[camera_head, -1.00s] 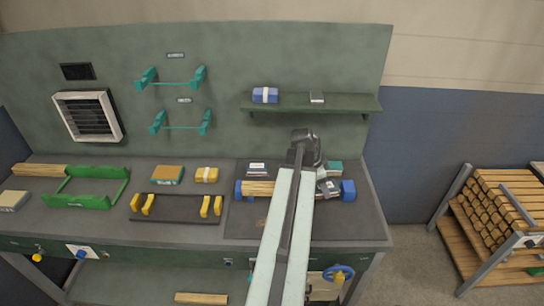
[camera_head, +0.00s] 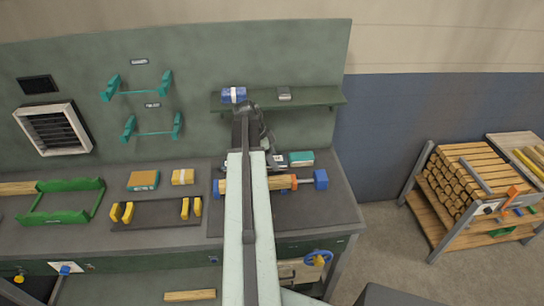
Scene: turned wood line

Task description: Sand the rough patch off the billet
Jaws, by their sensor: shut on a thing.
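The wooden billet (camera_head: 233,186) lies sideways between blue end holders on the dark mat of the bench. My arm crosses in front of its middle and hides that part. My gripper (camera_head: 266,147) is above and behind the billet, partly hidden by my arm. It is shut on a small grey block with a white label (camera_head: 279,161), which appears just behind the billet, apart from it.
A teal-topped block (camera_head: 301,158) stands close right of the held block. A dark rack with yellow pegs (camera_head: 152,217), a green frame (camera_head: 62,212) and two small blocks are on the left. A shelf (camera_head: 305,98) is behind. A stack of billets (camera_head: 472,172) stands right.

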